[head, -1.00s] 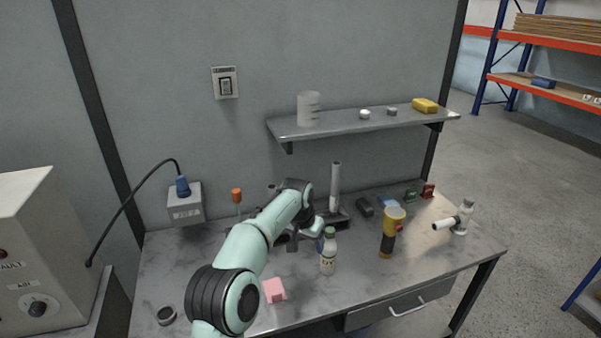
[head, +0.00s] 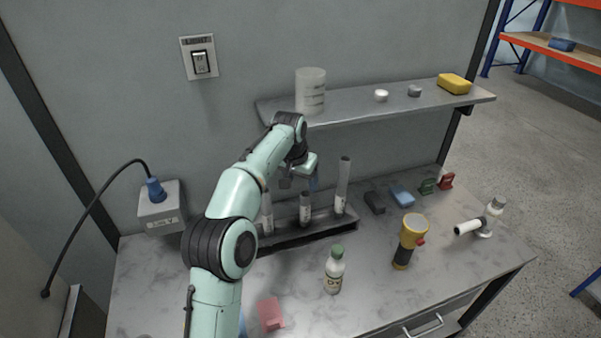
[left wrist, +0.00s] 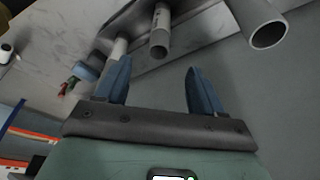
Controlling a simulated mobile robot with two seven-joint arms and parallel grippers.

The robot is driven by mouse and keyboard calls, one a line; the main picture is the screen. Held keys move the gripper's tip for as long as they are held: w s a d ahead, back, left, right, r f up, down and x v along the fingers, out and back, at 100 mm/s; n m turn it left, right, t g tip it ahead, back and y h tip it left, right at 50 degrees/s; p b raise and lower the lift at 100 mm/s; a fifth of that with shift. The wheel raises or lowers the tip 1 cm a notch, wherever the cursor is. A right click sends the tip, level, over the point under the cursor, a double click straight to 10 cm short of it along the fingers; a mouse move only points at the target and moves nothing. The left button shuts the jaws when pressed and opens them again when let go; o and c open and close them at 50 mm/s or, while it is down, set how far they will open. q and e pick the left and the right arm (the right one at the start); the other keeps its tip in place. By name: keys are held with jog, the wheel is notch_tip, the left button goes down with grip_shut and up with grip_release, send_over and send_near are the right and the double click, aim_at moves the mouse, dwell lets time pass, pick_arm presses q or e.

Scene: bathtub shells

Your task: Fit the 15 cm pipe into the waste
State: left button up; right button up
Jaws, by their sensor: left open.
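Three grey pipes stand upright in a dark rack (head: 290,238) at the back of the bench: a left one (head: 267,213), a short middle one (head: 305,207) and a taller right one (head: 343,186). Their labels are too small to read, so I cannot tell which is 15 cm. My left gripper (head: 300,181) is open and empty, above the rack near the middle pipe. The left wrist view shows its blue fingers (left wrist: 157,88) apart, with pipe ends beyond them. My right gripper is out of view.
A bottle (head: 334,270) and a yellow-black torch (head: 410,240) stand in front of the rack. A pink block (head: 270,313) lies near the front. A wall shelf (head: 370,111) overhangs the back. Bench is clear between torch and fitting.

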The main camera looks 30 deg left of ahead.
aim_at(304, 195)
pick_arm(q)
jog(key=shift+x, duration=3.8)
jog(key=shift+s, duration=0.1)
jog(key=c, duration=1.2)
jog(key=shift+r, duration=4.7)
jog(key=shift+c, duration=0.2)
